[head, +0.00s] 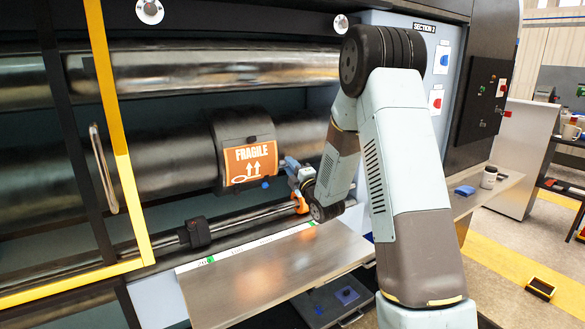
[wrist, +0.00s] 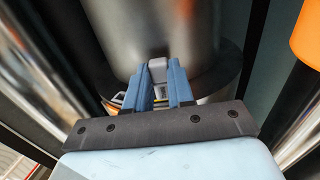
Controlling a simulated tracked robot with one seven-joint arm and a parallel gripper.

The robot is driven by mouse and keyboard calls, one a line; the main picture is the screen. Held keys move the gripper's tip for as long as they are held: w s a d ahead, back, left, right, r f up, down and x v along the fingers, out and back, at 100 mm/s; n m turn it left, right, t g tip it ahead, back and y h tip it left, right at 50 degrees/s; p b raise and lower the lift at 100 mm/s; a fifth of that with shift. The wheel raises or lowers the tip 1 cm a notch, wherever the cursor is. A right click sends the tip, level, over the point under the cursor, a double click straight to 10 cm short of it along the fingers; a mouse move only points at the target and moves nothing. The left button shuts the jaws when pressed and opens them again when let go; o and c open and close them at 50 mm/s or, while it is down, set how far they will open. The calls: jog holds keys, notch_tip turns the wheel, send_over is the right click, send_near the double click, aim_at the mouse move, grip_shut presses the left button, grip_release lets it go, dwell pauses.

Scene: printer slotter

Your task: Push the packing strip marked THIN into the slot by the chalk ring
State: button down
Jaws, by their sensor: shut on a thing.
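My gripper (head: 285,162) is at the right of the dark roller in the head view, close to the orange FRAGILE label (head: 250,163). In the wrist view its two blue fingers (wrist: 160,82) are shut on a small light grey piece (wrist: 157,68), whose end shows between the fingertips. The piece points at a metal roller (wrist: 150,30); I cannot tell whether it touches. I can read no THIN mark on it. A small white oval outline (head: 238,180) shows at the label's lower left. No slot can be made out, and I cannot tell if this outline is the chalk ring.
A yellow-edged frame (head: 121,150) stands open at left. A rail with a black block (head: 195,232) runs below the roller. A flat metal shelf (head: 270,275) juts out in front, mostly bare. A dark collar (wrist: 228,65) rings the roller in the wrist view.

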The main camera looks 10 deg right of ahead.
jog(key=shift+s+a, duration=0.1)
jog(key=shift+a, duration=0.1)
dwell(0.7)
jog(key=c, duration=0.9)
grip_release()
jog(key=v, duration=1.4)
jog(key=s+d+r+m+g+h, duration=0.2)
jog(key=s+r+m+g+h, duration=0.45)
jog(key=r+m, duration=0.4)
jog(key=s+a+r+m+g, duration=0.1)
jog(key=s+m+g, duration=0.3)
jog(key=s, duration=0.9)
jog(key=s+a+r+m+g, duration=0.2)
jog(key=s+m+g, duration=0.2)
jog(key=s, duration=0.9)
jog(key=m, duration=0.3)
